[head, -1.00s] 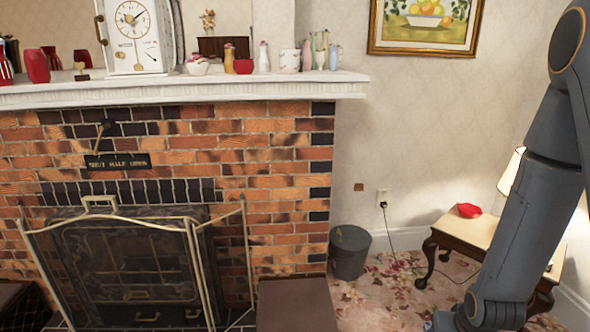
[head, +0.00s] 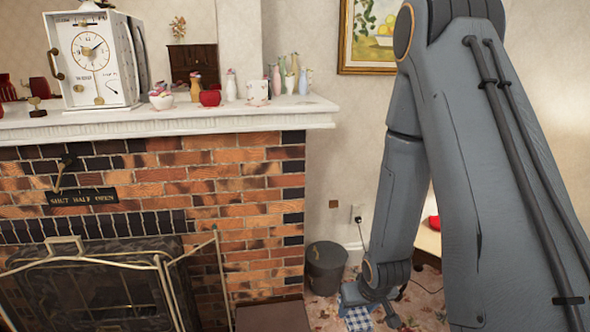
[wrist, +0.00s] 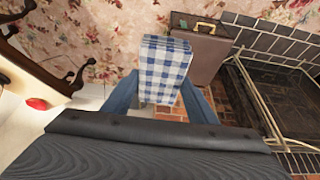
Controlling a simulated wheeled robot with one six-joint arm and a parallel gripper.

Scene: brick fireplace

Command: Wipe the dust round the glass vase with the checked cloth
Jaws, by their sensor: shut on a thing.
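The blue-and-white checked cloth (wrist: 165,68) is held between the blue fingers of my gripper (wrist: 160,100) in the wrist view. My gripper (head: 352,296) hangs low at the right in the head view, with the cloth (head: 357,319) showing at the bottom edge. It is well below the mantel and apart from it. Several slim vases (head: 290,76) stand near the right end of the mantel; which one is the glass vase I cannot tell. No dust can be made out at this distance.
The white mantel shelf (head: 200,122) also carries a clock (head: 95,62), a red pot (head: 210,97) and a white cup (head: 257,92). A brass-framed fire screen (head: 95,285) stands before the hearth. A dark bin (head: 326,268) stands by the wall. A brown case (wrist: 195,55) lies on the floor.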

